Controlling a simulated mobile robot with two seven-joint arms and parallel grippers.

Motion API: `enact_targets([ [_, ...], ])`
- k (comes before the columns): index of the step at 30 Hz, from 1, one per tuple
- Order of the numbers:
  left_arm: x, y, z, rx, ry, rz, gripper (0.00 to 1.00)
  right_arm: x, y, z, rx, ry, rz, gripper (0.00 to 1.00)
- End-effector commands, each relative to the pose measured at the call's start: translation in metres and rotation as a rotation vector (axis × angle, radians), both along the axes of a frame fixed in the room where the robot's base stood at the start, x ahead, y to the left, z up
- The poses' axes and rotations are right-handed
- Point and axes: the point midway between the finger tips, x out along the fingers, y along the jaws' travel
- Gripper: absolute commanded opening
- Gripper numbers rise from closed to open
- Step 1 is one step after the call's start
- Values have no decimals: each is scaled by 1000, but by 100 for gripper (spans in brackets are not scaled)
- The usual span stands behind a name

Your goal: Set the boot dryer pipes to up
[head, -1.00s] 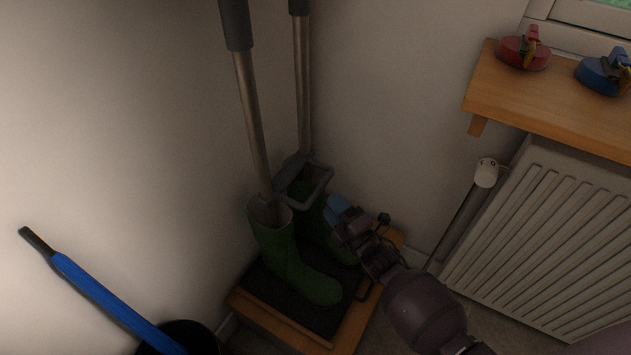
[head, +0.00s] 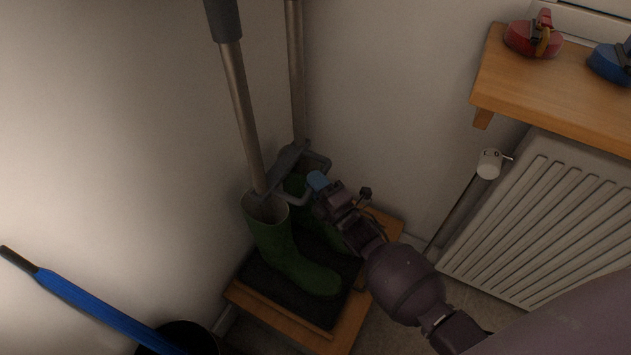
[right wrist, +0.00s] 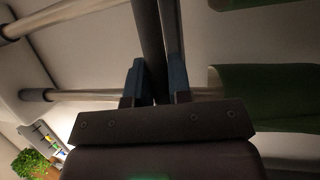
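Two metal pipes, a front one (head: 241,110) and a rear one (head: 296,85), rise steeply beside the green boots (head: 283,255), with dark sleeves above. A grey bar frame (head: 283,163) joins them near the boot tops. My right gripper (head: 317,181) is at the frame's right end, its blue fingertips pointing up and left. In the right wrist view a dark bar (right wrist: 153,35) passes between the two fingers (right wrist: 156,82). The fingers stand apart on either side of it; firm contact is not clear. The pipes' lower ends are hidden. My left gripper is not in view.
The boots stand on a black mat on a wooden bench (head: 349,330). A white radiator (head: 545,220) with a valve (head: 489,163) is at right, under a wooden shelf (head: 545,105). A blue umbrella (head: 100,312) leans at lower left. Walls stand close behind.

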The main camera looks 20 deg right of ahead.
Motion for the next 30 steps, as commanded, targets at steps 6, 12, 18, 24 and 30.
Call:
enact_targets([
  [6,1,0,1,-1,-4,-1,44,0,0,0,0,0,0,0],
  [12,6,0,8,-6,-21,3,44,1,0,11,0,-6,-1,0],
  [18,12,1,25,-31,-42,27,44,4,-1,50,3,-21,-1,0],
  [24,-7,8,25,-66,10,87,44,5,0,107,3,-32,1,0],
  [30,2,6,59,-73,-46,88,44,4,-1,162,2,-31,0,0],
])
